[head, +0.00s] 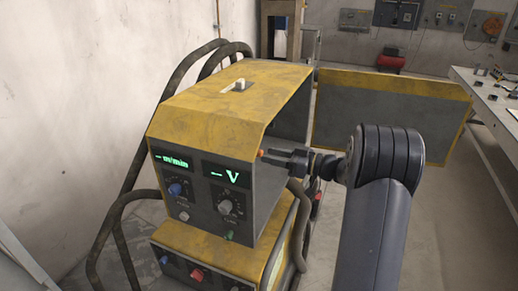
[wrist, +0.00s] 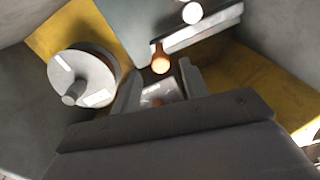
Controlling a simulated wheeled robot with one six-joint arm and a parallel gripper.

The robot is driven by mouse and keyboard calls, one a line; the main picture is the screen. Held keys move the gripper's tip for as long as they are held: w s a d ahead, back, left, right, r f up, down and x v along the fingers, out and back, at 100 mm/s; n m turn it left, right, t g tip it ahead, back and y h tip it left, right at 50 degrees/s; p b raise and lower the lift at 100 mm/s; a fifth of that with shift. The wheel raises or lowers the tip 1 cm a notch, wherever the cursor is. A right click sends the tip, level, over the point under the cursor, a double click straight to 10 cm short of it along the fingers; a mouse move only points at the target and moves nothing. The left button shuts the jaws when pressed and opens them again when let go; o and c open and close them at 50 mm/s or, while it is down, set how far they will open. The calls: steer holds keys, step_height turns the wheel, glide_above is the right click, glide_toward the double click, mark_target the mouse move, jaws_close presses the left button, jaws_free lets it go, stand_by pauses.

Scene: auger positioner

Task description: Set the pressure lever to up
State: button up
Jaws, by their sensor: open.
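A lever with an orange rounded tip (wrist: 160,62) shows in the wrist view, just ahead of the gap between my fingertips. I take it to be the pressure lever; its position is hard to read. An orange tip (head: 260,153) also shows in the head view at the open side of the machine. My gripper (head: 276,159) is open beside this opening, its fingers pointing left into it. In the wrist view my gripper (wrist: 160,82) has a finger on each side of a small metal part with an orange spot. Contact with the lever cannot be told.
The yellow and grey machine (head: 215,100) has two green displays and several knobs. Inside it, a pale round spool (wrist: 83,82) is at left and a white ball (wrist: 192,12) at top. An opened yellow-edged panel (head: 390,108) stands behind my arm. A workbench (head: 490,95) is at right.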

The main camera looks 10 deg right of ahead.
mark_target(259, 153)
steer(key=p+x, duration=0.1)
steer(key=x, duration=0.3)
steer(key=shift+w+a, duration=0.25)
steer(key=shift+a, duration=0.1)
jaws_close()
stand_by(0.4)
